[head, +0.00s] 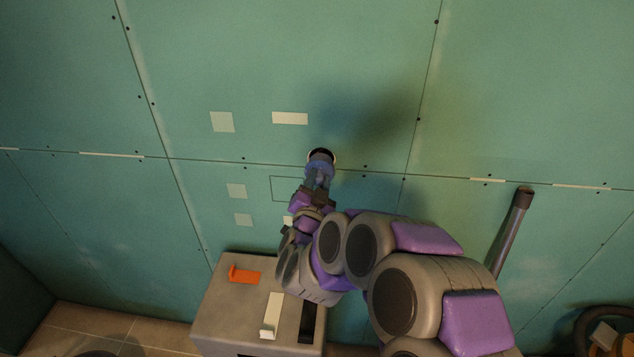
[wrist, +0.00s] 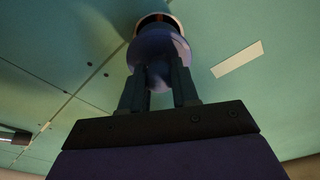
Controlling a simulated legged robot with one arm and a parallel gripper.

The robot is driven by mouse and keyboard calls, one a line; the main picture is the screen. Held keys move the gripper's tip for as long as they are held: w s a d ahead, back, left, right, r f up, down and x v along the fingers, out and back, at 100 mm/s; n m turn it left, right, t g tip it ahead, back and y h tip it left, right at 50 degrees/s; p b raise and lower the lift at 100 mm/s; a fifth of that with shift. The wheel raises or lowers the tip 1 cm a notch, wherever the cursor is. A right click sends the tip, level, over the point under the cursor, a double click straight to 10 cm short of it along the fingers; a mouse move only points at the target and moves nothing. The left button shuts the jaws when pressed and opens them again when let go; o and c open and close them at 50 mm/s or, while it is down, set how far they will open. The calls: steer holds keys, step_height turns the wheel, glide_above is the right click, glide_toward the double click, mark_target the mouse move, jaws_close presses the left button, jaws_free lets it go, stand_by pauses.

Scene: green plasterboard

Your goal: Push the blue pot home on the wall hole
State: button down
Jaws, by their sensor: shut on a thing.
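The blue pot (head: 319,167) is at the round wall hole (head: 322,153), at its lower edge in the head view. In the wrist view the blue pot (wrist: 158,48) shows as a dark blue rounded body between and beyond the fingers. The hole's dark opening and pale rim (wrist: 158,18) show behind it. My gripper (head: 318,182) is shut on the pot; its two fingers also show in the wrist view (wrist: 160,88). I cannot tell how deep the pot sits in the hole. Part of the pot is hidden by the fingers.
A grey box (head: 237,307) with an orange bracket (head: 244,275) and a pale bracket (head: 272,315) stands below on the left. A dark pipe (head: 510,230) leans on the wall at right. Pale patches (head: 290,118) mark the green wall (head: 250,60). The upper wall is clear.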

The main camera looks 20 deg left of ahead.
mark_target(320, 168)
steer(key=shift+x, duration=0.9)
steer(key=shift+w+a+f, duration=0.1)
steer(key=shift+w+a, duration=0.1)
steer(key=shift+w, duration=0.5)
steer(key=shift+x, duration=1)
steer(key=shift+w+a+f, duration=0.1)
steer(key=shift+w, duration=0.1)
steer(key=c, duration=0.8)
jaws_free()
